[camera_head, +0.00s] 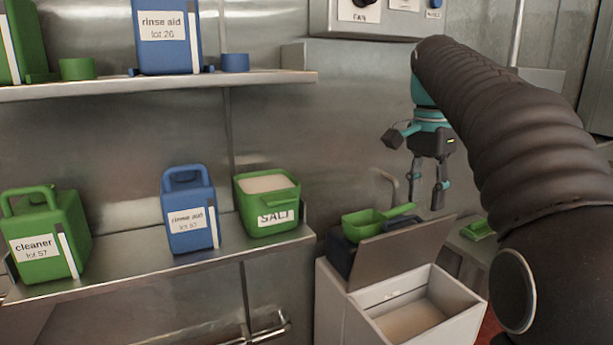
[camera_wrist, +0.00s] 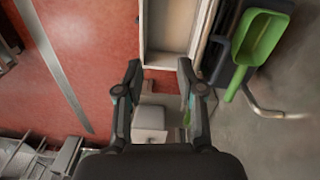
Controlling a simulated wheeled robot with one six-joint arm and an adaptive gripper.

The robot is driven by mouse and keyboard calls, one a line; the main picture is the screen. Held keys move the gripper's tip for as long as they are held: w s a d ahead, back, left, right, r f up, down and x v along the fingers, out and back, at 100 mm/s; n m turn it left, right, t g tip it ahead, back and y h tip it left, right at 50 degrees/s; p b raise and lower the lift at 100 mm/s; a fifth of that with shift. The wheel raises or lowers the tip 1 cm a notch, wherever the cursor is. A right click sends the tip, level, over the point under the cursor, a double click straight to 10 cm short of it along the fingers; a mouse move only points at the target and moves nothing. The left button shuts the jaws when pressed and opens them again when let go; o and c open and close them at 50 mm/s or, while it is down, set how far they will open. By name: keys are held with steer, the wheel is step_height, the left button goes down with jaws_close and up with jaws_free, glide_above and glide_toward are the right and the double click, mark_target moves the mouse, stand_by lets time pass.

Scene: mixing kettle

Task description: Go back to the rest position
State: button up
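My gripper (camera_head: 438,186) hangs pointing down at the end of my dark ribbed arm, above and behind the open white bin at the right in the head view. Its two fingers are apart with nothing between them. In the wrist view the gripper (camera_wrist: 158,80) also shows open and empty, with red floor and a pale boxy thing below. The green scoop (camera_head: 364,223) lies on a dark holder beside the bin's raised lid. It also shows in the wrist view (camera_wrist: 262,40) at the upper right, clear of the fingers.
The white bin (camera_head: 340,308) stands open, its grey lid (camera_head: 402,252) raised. A lower shelf (camera_head: 130,262) holds a green cleaner canister (camera_head: 42,235), a blue rinse aid canister (camera_head: 188,210) and a green SALT tub (camera_head: 268,205). An upper shelf (camera_head: 180,84) holds more canisters.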

step_height(320, 180, down, 10)
steer(key=n+t, duration=0.2)
steer(key=n, duration=0.4)
steer(key=s+a+f+n+t, duration=0.2)
steer(key=s+f, duration=0.3)
steer(key=s, duration=0.6)
steer(key=s+a+f+n+t, duration=0.1)
steer(key=s+a+f+n, duration=0.2)
steer(key=s, duration=0.8)
step_height(320, 180, down, 3)
steer(key=shift+a+r+n+t+y, duration=0.15)
steer(key=shift+a+n+t+y, duration=0.15)
steer(key=shift+a+t, duration=0.1)
